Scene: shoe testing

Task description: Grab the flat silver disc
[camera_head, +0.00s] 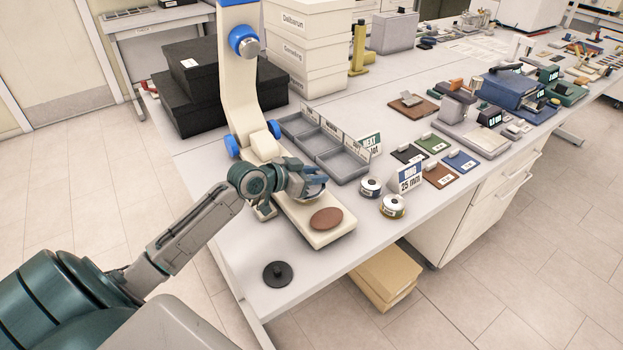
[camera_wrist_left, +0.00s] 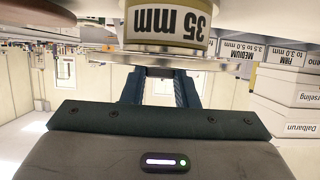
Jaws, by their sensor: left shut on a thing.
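The flat silver disc (camera_wrist_left: 160,58) shows edge-on across the top of the left wrist view. The fingertips of my left gripper (camera_wrist_left: 160,75) are shut on it. A pale ring with a gold edge, labelled 35 mm (camera_wrist_left: 170,25), shows against the disc in that upside-down view; I cannot tell whether they are joined. In the head view my left gripper (camera_head: 316,184) is over the cream base (camera_head: 312,235) of the pressing machine. My right gripper is not in view.
A brown round piece (camera_head: 326,218) lies on the machine's base. A black knobbed disc (camera_head: 277,273) lies near the table's front edge. Two round tins (camera_head: 392,206) and a RINGS sign (camera_head: 410,178) stand to the right. A grey divided tray (camera_head: 342,165) is behind the gripper.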

